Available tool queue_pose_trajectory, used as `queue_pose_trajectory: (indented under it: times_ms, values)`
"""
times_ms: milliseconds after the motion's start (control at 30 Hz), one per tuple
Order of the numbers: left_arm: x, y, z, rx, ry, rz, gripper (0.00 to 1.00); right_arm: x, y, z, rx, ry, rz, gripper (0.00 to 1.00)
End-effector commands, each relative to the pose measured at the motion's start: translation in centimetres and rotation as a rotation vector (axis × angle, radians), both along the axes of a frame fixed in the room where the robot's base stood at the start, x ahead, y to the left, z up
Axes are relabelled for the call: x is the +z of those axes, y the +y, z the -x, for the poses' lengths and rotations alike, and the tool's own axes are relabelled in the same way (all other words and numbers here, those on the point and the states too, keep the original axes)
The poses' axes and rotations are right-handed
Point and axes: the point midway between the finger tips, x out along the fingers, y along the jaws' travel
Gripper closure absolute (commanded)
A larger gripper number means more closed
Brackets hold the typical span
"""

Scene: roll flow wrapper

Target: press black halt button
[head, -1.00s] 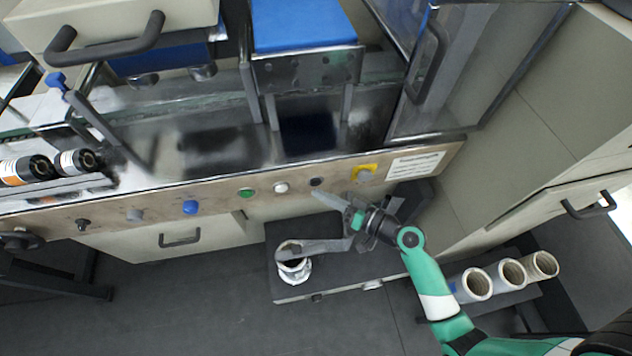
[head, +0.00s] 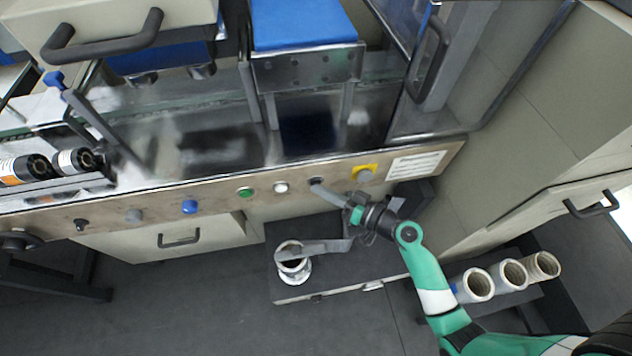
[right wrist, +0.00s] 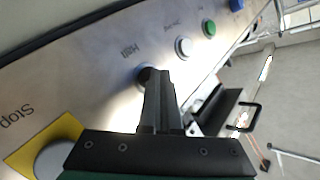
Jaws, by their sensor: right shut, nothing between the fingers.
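The black halt button (right wrist: 143,73) sits on the metal control strip below the printed word "Halt". It is partly hidden behind my fingertips in the right wrist view. In the head view the black button (head: 316,181) shows just at the tip of my right gripper (head: 318,187). My right gripper (right wrist: 152,82) is shut and empty, and its fingertips are at the button, seemingly touching it. How far the button is pushed in I cannot tell. My left gripper is not in view.
On the strip, a white button (head: 281,187) and a green button (head: 245,192) lie left of the halt button. A grey stop button on a yellow plate (head: 364,172) lies to its right. A dark platform with a roll (head: 292,262) stands below.

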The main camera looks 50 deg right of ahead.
Motion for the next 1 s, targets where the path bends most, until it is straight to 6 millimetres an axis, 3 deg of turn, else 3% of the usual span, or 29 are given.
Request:
queue_pose_trajectory:
  times_ms: [700,1000]
  values:
    - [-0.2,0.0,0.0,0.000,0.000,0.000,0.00,0.0,-0.4,-0.4,-0.002,-0.001,0.001,1.00]
    - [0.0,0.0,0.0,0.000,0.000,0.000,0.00,0.1,0.4,0.6,0.000,0.000,0.001,1.00]
